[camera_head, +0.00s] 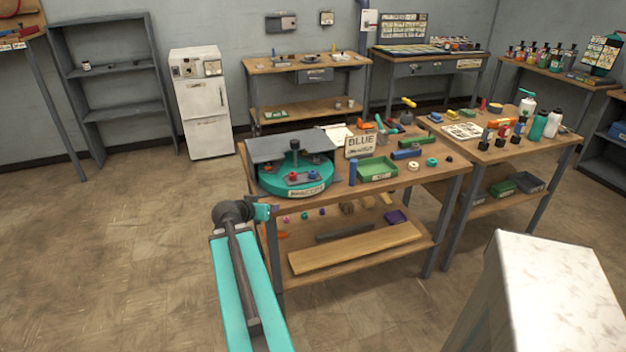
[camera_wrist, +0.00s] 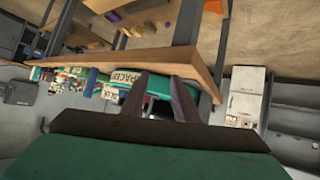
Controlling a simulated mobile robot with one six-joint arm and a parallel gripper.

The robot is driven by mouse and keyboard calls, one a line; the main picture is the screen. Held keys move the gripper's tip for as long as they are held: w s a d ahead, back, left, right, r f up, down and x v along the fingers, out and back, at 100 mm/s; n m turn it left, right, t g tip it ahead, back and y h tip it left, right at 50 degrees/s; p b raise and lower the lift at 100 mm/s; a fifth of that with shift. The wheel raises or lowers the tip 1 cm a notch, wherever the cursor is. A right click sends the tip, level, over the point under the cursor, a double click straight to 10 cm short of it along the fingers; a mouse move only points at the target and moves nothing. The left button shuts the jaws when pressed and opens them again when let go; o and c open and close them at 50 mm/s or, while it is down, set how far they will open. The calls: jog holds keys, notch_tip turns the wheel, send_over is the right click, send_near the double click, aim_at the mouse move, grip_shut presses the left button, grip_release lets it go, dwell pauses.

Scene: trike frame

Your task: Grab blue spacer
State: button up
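A round teal turntable (camera_head: 270,187) with a label on its rim stands at the left end of the front workbench. A small blue piece (camera_head: 313,176), likely the blue spacer, sits on it beside a red piece (camera_head: 292,178). A sign (camera_head: 360,145) reading "BLUE" stands to the right. My gripper (camera_head: 264,212) is at the bench's front left corner, below the turntable. In the tilted wrist view, my gripper (camera_wrist: 160,77) has two dark fingers apart with nothing seen between them. A label reading "SPACER" (camera_wrist: 127,76) shows beyond the bench edge. The blue piece cannot be made out there.
A grey plate (camera_head: 275,147) covers the turntable's rear. A green tray (camera_head: 377,169), an upright blue cylinder (camera_head: 352,172) and loose parts are on the workbench (camera_head: 427,176). Its edge (camera_wrist: 110,58) lies close beyond my fingers. A white block (camera_head: 553,290) is at front right. Left floor is clear.

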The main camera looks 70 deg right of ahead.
jog(key=s+d+r+m+g+h, duration=0.1)
jog(key=s+d+r+m+h, duration=0.1)
jog(key=s+d+r, duration=0.4)
notch_tip(320, 180, up, 2)
jog(key=shift+s+d+r+b, duration=0.2)
jog(key=shift+s+b, duration=0.15)
jog(key=shift+s, duration=0.2)
jog(key=p, duration=0.2)
send_near(311, 174)
jog(key=shift+x, duration=2)
jog(key=shift+s, duration=0.1)
jog(key=shift+p+x, duration=0.55)
jog(key=shift+x, duration=0.5)
jog(key=shift+p+x, duration=0.5)
jog(key=shift+x, duration=1.05)
jog(key=shift+c, duration=0.2)
jog(key=c, duration=0.6)
